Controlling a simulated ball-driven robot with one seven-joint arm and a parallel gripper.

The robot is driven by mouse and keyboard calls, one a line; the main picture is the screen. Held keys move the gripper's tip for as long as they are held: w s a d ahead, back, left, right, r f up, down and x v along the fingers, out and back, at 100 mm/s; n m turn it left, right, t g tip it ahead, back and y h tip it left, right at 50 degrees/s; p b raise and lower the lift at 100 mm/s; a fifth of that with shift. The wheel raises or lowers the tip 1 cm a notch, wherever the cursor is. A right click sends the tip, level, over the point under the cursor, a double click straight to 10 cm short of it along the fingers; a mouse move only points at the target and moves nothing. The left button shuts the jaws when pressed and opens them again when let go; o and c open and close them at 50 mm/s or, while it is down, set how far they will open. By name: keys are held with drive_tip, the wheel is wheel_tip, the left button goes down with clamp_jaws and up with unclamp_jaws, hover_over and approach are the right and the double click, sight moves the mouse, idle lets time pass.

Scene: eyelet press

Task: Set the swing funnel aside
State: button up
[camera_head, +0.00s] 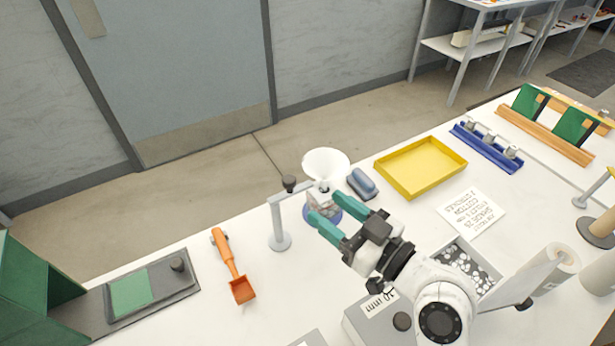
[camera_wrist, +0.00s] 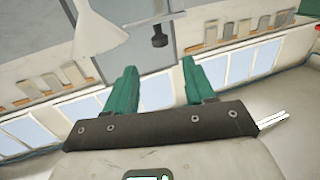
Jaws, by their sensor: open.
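The white swing funnel (camera_head: 326,162) stands over a small jar (camera_head: 322,208) with a blue base. Its arm reaches from a grey post (camera_head: 279,225), with a dark knob (camera_head: 289,184) on top near the funnel. My gripper (camera_head: 325,207) has teal fingers, open and empty. In the head view the fingers overlap the jar, just below the funnel; their exact depth is hard to tell. In the wrist view the funnel (camera_wrist: 98,32) shows at upper left and the dark knob (camera_wrist: 159,38) lies beyond the gap between the fingers (camera_wrist: 159,65). No contact shows.
An orange scoop (camera_head: 235,268) lies left of the post. A blue brush-like block (camera_head: 362,183) and a yellow tray (camera_head: 421,167) stand to the right of the funnel. A green-padded board (camera_head: 130,293) is at left. Bare table shows between scoop and post.

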sight(294, 184)
drive_tip(key=p+x, duration=0.3)
drive_tip(key=x, duration=0.7)
drive_tip(key=shift+w+a, duration=0.25)
drive_tip(key=shift+c, duration=0.5)
clamp_jaws()
